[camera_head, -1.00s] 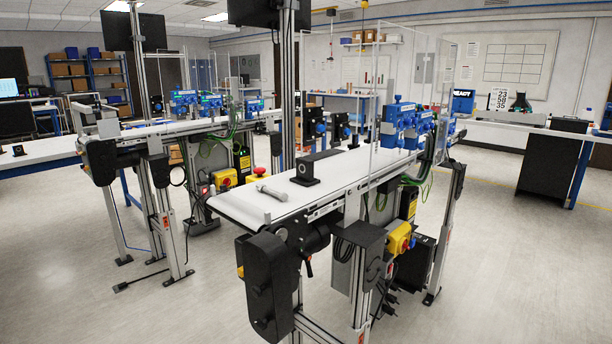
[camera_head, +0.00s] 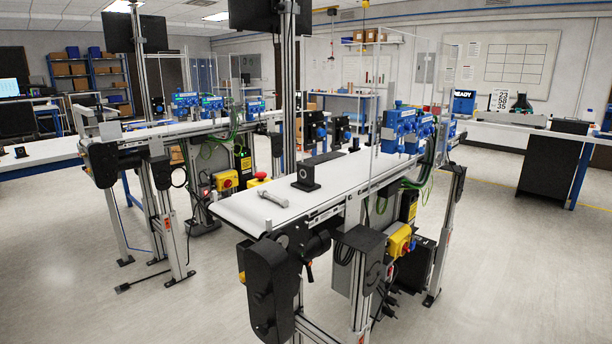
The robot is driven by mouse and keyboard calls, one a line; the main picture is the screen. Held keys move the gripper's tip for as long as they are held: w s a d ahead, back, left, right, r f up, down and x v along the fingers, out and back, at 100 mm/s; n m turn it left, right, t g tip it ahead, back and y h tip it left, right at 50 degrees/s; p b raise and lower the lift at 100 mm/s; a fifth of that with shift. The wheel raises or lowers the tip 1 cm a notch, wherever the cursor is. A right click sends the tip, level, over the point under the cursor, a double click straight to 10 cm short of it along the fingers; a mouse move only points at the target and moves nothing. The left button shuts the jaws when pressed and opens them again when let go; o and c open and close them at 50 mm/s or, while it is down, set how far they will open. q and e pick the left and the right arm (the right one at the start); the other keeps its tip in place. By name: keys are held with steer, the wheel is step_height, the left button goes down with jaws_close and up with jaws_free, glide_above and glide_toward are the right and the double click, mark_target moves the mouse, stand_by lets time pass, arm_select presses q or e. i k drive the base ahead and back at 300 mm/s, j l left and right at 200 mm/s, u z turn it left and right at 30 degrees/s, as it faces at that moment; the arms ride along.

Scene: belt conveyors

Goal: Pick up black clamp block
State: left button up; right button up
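A black clamp block (camera_head: 308,175) with a round hole in its face stands on the near white conveyor belt (camera_head: 247,211). A grey bolt-like part (camera_head: 272,197) lies on the belt in front of it, to the left, apart from the block. Another small black block (camera_head: 20,152) sits on the white table at the far left. Neither of my grippers shows in the head view.
A second conveyor (camera_head: 150,132) runs behind and to the left. Blue sensor units (camera_head: 398,128) and clear panels stand along the near conveyor's far part. A yellow switch box (camera_head: 400,242) hangs on its right side. The floor in front is clear.

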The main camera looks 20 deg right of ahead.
mark_target(305, 182)
steer(key=z, duration=0.85)
steer(key=i+j+z, duration=0.2)
steer(key=z, duration=0.2)
steer(key=i+j+z, duration=0.1)
steer(key=j+z, duration=0.25)
steer(key=j, duration=0.15)
steer(key=i+j+z, duration=0.1)
steer(key=j+z, duration=0.7)
